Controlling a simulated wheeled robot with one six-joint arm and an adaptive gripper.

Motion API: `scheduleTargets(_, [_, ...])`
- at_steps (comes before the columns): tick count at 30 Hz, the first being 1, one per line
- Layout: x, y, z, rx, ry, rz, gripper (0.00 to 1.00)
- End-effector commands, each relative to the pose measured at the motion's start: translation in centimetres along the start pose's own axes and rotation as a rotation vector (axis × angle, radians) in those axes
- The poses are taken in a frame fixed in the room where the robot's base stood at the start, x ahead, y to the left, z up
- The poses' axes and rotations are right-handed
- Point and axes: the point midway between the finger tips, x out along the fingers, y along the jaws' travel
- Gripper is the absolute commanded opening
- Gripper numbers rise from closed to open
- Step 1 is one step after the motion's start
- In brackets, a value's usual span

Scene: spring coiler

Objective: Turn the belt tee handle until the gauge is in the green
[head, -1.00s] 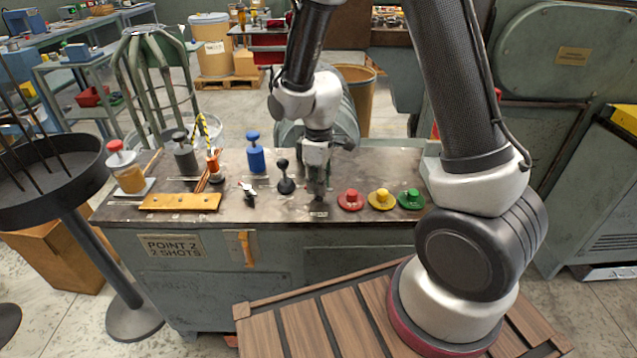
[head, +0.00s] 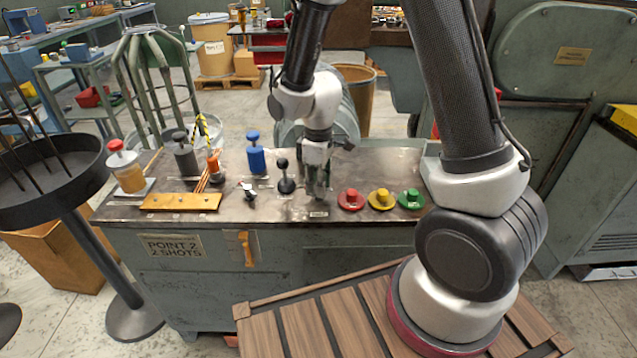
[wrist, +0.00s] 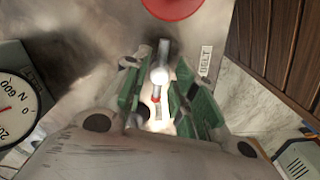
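The belt tee handle (wrist: 158,76) shows in the wrist view as a pale metal bar with a red band, beside a label reading BELT (wrist: 206,60). My gripper (wrist: 160,92) has its two green-padded fingers on either side of the bar, with a gap showing between the pads and the bar. In the head view my gripper (head: 318,190) points down at the bench top and hides the handle. The gauge (wrist: 14,108) is cut off at the left edge of the wrist view. Its white dial has a red needle; no green band shows in the visible part.
Red (head: 351,199), yellow (head: 382,199) and green (head: 411,198) buttons stand right of my gripper on the bench (head: 230,212). A black ball-topped lever (head: 285,180) and a blue knob (head: 255,155) stand close on its left. An orange plate (head: 180,202) lies farther left.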

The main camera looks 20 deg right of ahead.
Motion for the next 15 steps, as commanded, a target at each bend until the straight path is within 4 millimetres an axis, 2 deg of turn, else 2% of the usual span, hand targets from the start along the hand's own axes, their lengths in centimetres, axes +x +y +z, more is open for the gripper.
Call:
scheduleTargets(11, [-0.1, 0.0, 0.0, 0.0, 0.0, 0.0, 0.44])
scheduleTargets(15, [-1.5, 0.1, -0.1, 0.0, 0.003, 0.002, 0.44])
